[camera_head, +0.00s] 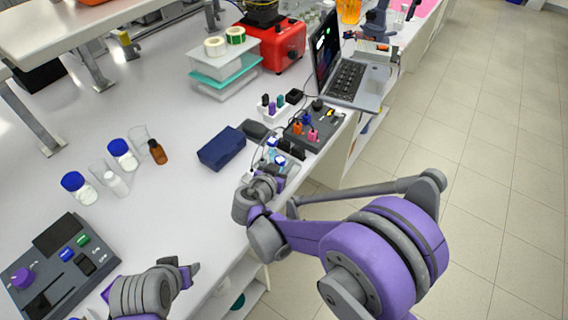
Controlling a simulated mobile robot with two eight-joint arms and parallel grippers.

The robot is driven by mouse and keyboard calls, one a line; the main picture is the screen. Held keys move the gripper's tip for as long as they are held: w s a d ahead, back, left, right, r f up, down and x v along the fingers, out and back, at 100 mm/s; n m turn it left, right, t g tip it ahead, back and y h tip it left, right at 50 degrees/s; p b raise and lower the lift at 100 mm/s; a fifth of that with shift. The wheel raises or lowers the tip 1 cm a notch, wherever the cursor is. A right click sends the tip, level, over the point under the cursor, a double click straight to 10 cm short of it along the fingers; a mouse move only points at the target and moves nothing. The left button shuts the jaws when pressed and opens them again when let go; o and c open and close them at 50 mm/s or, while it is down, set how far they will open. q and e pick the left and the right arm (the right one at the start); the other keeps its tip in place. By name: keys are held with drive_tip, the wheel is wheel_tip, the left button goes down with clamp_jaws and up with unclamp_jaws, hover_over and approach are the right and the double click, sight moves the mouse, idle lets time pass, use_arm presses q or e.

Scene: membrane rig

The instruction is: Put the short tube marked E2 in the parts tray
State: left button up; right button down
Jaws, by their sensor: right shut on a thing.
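My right gripper (283,172) is at the bench's right edge, just in front of a small cluster of clear and blue parts (272,143). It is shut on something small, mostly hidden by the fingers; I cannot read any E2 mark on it. My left gripper (190,273) is low over the bench's front edge, away from the parts; its finger gap is not clear. A dark grey unit (330,120) with orange and pink pieces stands just behind the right gripper. I cannot tell which thing is the parts tray.
A dark blue box (221,148) lies left of the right gripper. Blue-capped bottles (122,154) and a brown bottle (157,152) stand further left. A control box (60,266) is at the front left. A laptop (345,80) stands behind.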

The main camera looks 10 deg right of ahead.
drive_tip(key=c, duration=1.1)
unclamp_jaws()
drive_tip(key=shift+f, duration=0.1)
drive_tip(key=o, duration=0.4)
drive_tip(key=shift+o, duration=0.2)
